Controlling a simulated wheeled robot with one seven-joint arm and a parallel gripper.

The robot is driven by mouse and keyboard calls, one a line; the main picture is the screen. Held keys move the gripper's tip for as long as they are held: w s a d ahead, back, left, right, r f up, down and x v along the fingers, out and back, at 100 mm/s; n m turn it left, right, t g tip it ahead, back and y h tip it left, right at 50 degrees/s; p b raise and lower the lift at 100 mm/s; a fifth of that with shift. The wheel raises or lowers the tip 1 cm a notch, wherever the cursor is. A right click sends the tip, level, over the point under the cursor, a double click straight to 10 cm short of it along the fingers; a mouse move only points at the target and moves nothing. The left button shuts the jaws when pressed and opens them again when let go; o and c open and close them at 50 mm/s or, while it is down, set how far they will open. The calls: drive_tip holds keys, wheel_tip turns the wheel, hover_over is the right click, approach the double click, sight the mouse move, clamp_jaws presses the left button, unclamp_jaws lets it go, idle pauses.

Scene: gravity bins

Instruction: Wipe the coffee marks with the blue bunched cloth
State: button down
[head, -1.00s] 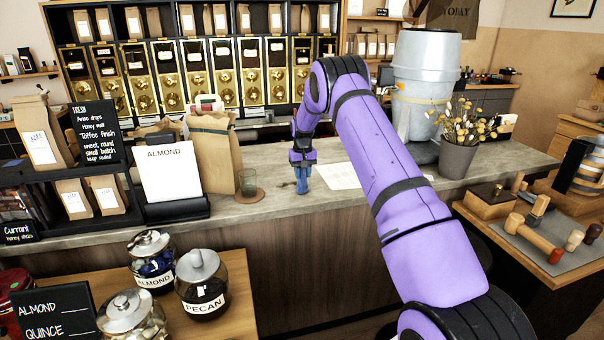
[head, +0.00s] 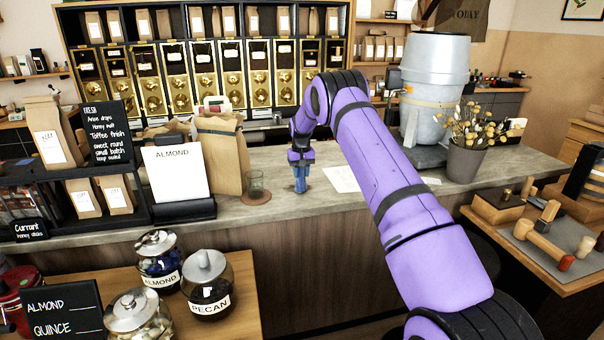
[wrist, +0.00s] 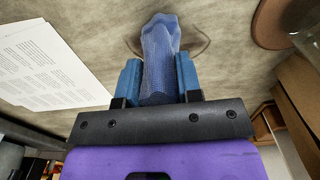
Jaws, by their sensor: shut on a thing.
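My gripper (head: 300,178) is over the grey counter, pointing down, its blue fingers shut on the blue bunched cloth (wrist: 160,48). In the wrist view the gripper (wrist: 159,78) has a finger on each side of the cloth, and the cloth's free end sticks out past them towards the counter top. It looks at or very near the surface; exact contact is hard to tell. Brown curved coffee marks (wrist: 199,44) show on the counter on both sides of the cloth, and the cloth hides their middle. In the head view the marks are mostly hidden by the gripper.
A glass (head: 256,182) on a round brown coaster stands just left of my gripper. A printed sheet (head: 341,179) lies just right. A paper bag (head: 222,155) and an ALMOND sign (head: 176,172) stand further left; a flower pot (head: 464,160) and a grey canister (head: 433,85) stand right.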

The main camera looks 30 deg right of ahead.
drive_tip(key=shift+w+a, duration=0.45)
drive_tip(key=shift+w, duration=0.4)
drive_tip(key=shift+w+a, duration=0.45)
drive_tip(key=shift+w, duration=0.35)
drive_tip(key=shift+w+a+f, duration=0.1)
drive_tip(key=shift+w+a, duration=0.35)
drive_tip(key=shift+w, duration=0.35)
drive_tip(key=shift+w+a+f, duration=0.1)
drive_tip(key=shift+w+a, duration=0.35)
drive_tip(key=shift+w, duration=0.3)
drive_tip(key=shift+r, duration=0.8)
